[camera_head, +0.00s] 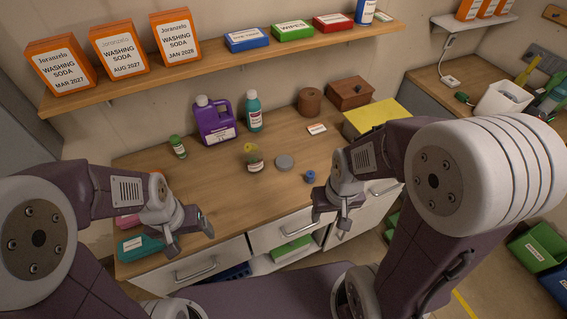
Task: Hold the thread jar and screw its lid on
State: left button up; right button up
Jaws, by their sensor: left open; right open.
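The thread jar (255,162) stands upright near the middle of the wooden counter, a small see-through jar with a label and yellowish contents. A round grey lid (285,162) lies flat on the counter just right of the jar, apart from it. My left gripper (190,243) is open and empty over the counter's front left part, left of the jar and nearer to me. My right gripper (331,222) is open and empty near the counter's front edge, right of the jar and lid. Neither gripper touches the jar or the lid.
A small blue item (310,177) lies right of the lid. Behind stand a purple jug (214,125), a teal bottle (253,112), a brown canister (309,102) and a wooden box (349,93). A small green bottle (178,147) stands left. A teal item (140,246) lies beside my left gripper.

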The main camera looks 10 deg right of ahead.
aim_at(254, 162)
jog(key=i+l+u, duration=0.1)
jog(key=u, duration=0.25)
jog(key=i+l+u, duration=0.15)
jog(key=u, duration=0.2)
jog(key=i+l+u, duration=0.1)
jog(key=u, duration=0.3)
